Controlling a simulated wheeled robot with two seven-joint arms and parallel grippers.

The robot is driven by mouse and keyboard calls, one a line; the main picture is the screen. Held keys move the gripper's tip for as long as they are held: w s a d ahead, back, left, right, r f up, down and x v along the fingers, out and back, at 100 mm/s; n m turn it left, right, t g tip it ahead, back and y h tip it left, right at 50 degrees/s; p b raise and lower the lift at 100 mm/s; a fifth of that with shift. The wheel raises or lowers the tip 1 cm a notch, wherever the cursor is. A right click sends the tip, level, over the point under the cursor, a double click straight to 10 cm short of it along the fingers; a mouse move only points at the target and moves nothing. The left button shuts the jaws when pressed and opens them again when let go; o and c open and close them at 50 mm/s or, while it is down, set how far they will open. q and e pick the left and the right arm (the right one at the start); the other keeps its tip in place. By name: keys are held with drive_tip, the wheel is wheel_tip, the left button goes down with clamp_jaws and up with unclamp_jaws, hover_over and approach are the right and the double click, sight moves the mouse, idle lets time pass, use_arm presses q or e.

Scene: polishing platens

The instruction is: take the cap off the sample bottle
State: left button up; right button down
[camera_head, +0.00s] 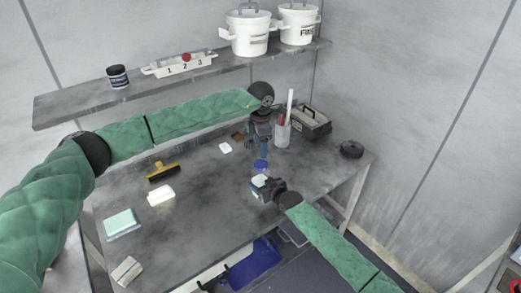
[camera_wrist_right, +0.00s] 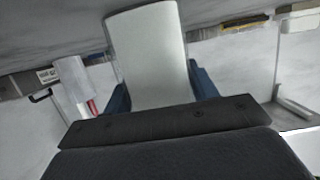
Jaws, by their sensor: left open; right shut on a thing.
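The white sample bottle (camera_head: 258,180) is in my right gripper (camera_head: 263,186) above the front part of the bench. In the right wrist view the pale bottle body (camera_wrist_right: 147,60) sits between the two blue fingers, and no cap shows there. A round blue cap (camera_head: 260,165) shows just above the bottle in the head view; I cannot tell whether it touches the bottle. My left gripper (camera_head: 263,153) points down with its fingers open, just above the cap in the picture. I see no clear grip on the cap.
A clear beaker with tall items (camera_head: 282,132), a dark toolbox (camera_head: 311,122) and a black round part (camera_head: 352,150) stand at the back right. A yellow-and-black squeegee (camera_head: 163,172), a white block (camera_head: 161,195) and a green pad (camera_head: 121,222) lie left. A shelf (camera_head: 90,104) hangs above.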

sight(260, 163)
use_arm(q)
drive_tip(key=m, duration=0.9)
drive_tip(key=shift+m, duration=0.4)
drive_tip(key=m, duration=0.8)
drive_tip(key=shift+m, duration=0.4)
drive_tip(key=shift+f, duration=4.05)
drive_tip(key=shift+c, duration=0.4)
